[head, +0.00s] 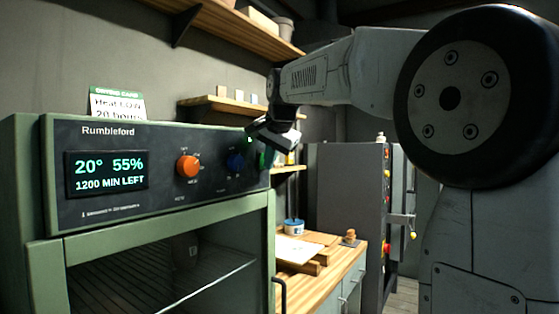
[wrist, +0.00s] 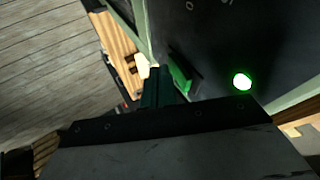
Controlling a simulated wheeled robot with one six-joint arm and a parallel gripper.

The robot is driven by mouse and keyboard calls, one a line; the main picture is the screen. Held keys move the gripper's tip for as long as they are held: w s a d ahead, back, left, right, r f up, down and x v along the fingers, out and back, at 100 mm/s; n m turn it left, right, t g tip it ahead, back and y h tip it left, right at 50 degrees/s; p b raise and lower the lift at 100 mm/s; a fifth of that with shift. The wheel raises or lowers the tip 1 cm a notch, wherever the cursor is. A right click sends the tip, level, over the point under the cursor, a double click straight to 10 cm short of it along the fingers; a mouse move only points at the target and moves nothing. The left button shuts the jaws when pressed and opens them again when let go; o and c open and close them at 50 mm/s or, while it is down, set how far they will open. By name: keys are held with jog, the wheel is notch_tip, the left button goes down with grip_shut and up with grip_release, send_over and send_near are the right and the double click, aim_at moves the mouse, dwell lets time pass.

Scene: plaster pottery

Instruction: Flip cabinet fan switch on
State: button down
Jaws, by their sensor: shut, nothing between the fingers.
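The green drying cabinet's dark control panel (head: 130,192) carries a fan switch, a green lever (wrist: 181,80) that stands out from the panel in the wrist view. In the head view a green piece (head: 263,158) shows at the panel's right end, partly hidden by my gripper. A round lamp (wrist: 242,81) beside the switch glows green. My gripper (head: 262,136) is at the panel's right end. In the wrist view my gripper's fingers (wrist: 159,76) are together and empty, just left of the lever; I cannot tell whether they touch it.
Shelves (head: 235,104) hang behind. A wooden worktop (head: 318,284) and a grey cabinet (head: 345,195) stand to the right.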

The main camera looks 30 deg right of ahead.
jog(key=shift+a+r, duration=0.2)
jog(key=shift+r, duration=0.65)
jog(key=s+r, duration=0.7)
jog(key=s, duration=0.3)
jog(key=shift+s+d, duration=0.2)
dwell(0.4)
